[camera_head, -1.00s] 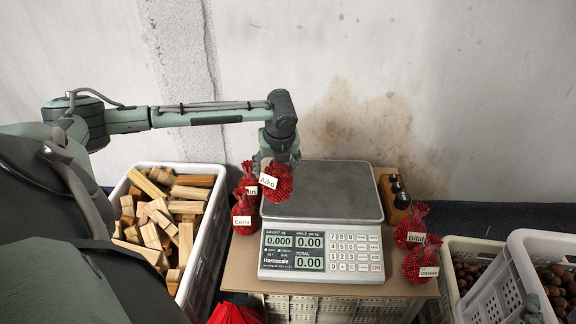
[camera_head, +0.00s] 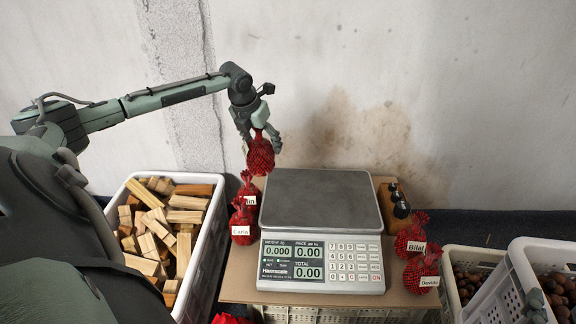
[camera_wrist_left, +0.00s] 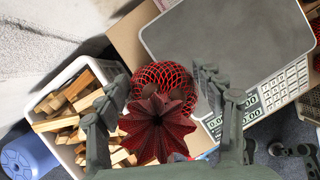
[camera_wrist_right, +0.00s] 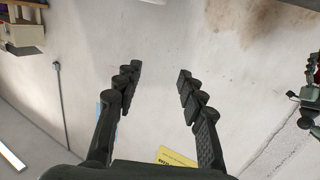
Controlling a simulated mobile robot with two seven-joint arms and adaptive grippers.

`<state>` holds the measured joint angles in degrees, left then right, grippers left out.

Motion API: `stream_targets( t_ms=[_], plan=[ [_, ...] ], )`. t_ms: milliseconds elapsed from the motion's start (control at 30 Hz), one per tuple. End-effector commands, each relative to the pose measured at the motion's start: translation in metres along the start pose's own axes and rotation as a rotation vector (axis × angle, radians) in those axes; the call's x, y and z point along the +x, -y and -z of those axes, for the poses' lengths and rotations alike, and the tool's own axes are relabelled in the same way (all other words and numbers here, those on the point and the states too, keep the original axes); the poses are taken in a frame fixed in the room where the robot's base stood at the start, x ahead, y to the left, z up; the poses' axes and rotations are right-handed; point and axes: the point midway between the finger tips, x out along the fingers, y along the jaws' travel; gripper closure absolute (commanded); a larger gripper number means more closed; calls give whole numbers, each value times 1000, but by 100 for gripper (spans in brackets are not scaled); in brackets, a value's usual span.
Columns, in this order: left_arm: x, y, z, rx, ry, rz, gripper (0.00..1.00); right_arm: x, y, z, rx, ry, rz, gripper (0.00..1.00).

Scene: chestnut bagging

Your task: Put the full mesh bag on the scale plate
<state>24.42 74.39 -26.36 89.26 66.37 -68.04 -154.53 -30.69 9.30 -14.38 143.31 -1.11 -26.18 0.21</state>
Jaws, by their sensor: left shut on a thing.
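My left gripper (camera_head: 256,128) is shut on a full red mesh bag (camera_head: 261,157), which hangs below the fingers beyond the scale's back left corner. In the left wrist view the bag's gathered, fanned top (camera_wrist_left: 157,127) shows between the fingers (camera_wrist_left: 165,92). The bag is apart from the grey scale plate (camera_head: 320,200), which is bare. The plate also shows in the left wrist view (camera_wrist_left: 235,40). The scale's display (camera_head: 291,261) reads 0.000. My right gripper (camera_wrist_right: 160,75) is open and empty, facing the wall.
Bags tagged Carla (camera_head: 243,222) and one partly hidden behind it stand left of the scale. Bags tagged Bilal (camera_head: 409,240) and Davide (camera_head: 421,274) stand right. A wood-filled crate (camera_head: 214,226) is left; chestnut crates (camera_head: 520,275) are right. Dark weights (camera_head: 399,202) stand beside the plate.

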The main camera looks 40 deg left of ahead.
Motion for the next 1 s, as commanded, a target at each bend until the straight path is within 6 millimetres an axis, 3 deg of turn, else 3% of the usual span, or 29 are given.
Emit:
stream_targets(
  t_ms=[33, 200, 433, 800, 1000],
  plan=[
    [12, 12, -8, -3, 4, 10, 71, 0, 3, 5, 5, -34, 6, 60],
    [45, 33, -27, -3, 2, 6, 71, -2, 14, 34, 26, -173, 29, 60],
    [69, 48, -42, 0, 0, 0, 71, -9, 24, 61, 48, -302, 48, 60],
    [107, 49, -28, -1, 0, -2, 71, -21, 30, 92, 74, -479, 61, 60],
    [108, 48, -27, 0, 0, -2, 71, -22, 30, 95, 74, -489, 61, 60]
  ],
)
